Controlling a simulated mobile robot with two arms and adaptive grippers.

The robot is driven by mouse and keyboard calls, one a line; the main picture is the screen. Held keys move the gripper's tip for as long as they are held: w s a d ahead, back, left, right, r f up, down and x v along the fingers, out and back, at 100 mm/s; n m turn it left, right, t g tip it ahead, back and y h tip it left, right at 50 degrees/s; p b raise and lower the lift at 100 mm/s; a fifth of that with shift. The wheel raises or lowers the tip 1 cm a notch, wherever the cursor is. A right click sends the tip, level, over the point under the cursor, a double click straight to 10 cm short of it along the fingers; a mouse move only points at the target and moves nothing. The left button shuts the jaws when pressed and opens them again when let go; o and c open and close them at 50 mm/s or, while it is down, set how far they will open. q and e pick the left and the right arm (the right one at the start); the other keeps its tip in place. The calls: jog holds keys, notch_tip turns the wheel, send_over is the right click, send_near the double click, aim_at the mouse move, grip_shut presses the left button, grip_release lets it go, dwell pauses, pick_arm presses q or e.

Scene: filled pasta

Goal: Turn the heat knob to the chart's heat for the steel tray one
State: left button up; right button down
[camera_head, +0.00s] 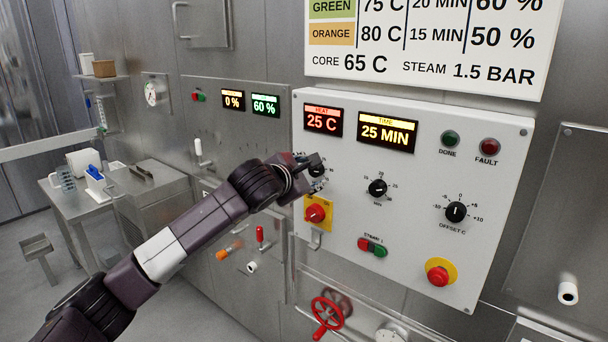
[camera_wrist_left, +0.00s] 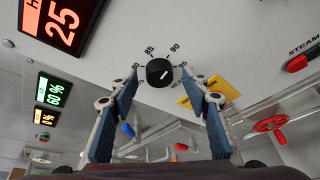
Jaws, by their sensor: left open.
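The heat knob (camera_wrist_left: 159,72) is a round black knob with a white pointer line and printed marks such as 85 and 90. In the head view the knob (camera_head: 317,170) is partly hidden by my left gripper (camera_head: 305,163). In the left wrist view my left gripper (camera_wrist_left: 162,100) is open, its blue-padded fingers on either side below the knob, apart from it. The heat display (camera_head: 322,121) reads 25 C. The chart (camera_head: 430,40) shows a green row with 75 C and an orange row with 80 C; its top is cut off. The steel tray is not identifiable. My right gripper is not in view.
The white panel also bears a time knob (camera_head: 377,188), an offset knob (camera_head: 456,212), a red switch on a yellow plate (camera_head: 315,213), and a red emergency button (camera_head: 438,276). A red valve wheel (camera_head: 331,308) sticks out below. A steel table (camera_head: 150,185) stands at left.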

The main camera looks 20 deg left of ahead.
pick_arm(q)
jog(key=v, duration=1.1)
jog(key=shift+s, duration=0.25)
